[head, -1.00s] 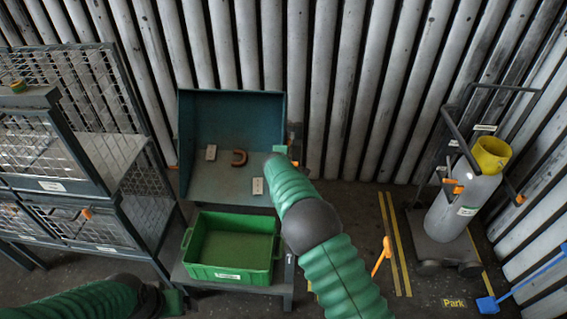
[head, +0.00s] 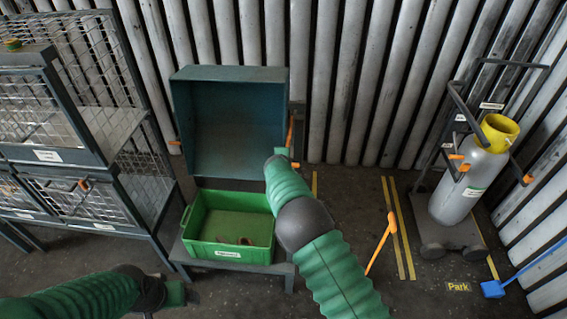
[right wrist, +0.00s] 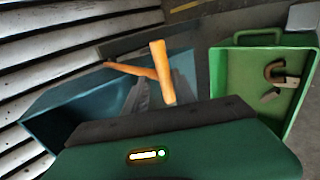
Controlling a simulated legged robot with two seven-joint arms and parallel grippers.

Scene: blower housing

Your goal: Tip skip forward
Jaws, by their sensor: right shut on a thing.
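The teal skip (head: 238,125) stands steeply tipped forward on its stand, its open side facing the green crate (head: 189,222) below. No loose parts show inside the skip. A brown U-shaped piece (right wrist: 273,71) and pale tagged pieces (right wrist: 290,80) lie in the crate in the right wrist view. My right gripper (head: 285,154) is at the skip's right side, shut on the orange handle (right wrist: 160,72); its fingers are partly hidden behind its own green body. My left gripper (head: 177,294) is low at the front left, away from the skip; its jaws are too small to judge.
A grey wire-mesh cage rack (head: 90,200) stands at the left. A gas cylinder (head: 470,185) with a yellow collar stands on a trolley at the right. An orange-handled lever (head: 381,243) rises from the floor right of my right arm. A ribbed wall closes the back.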

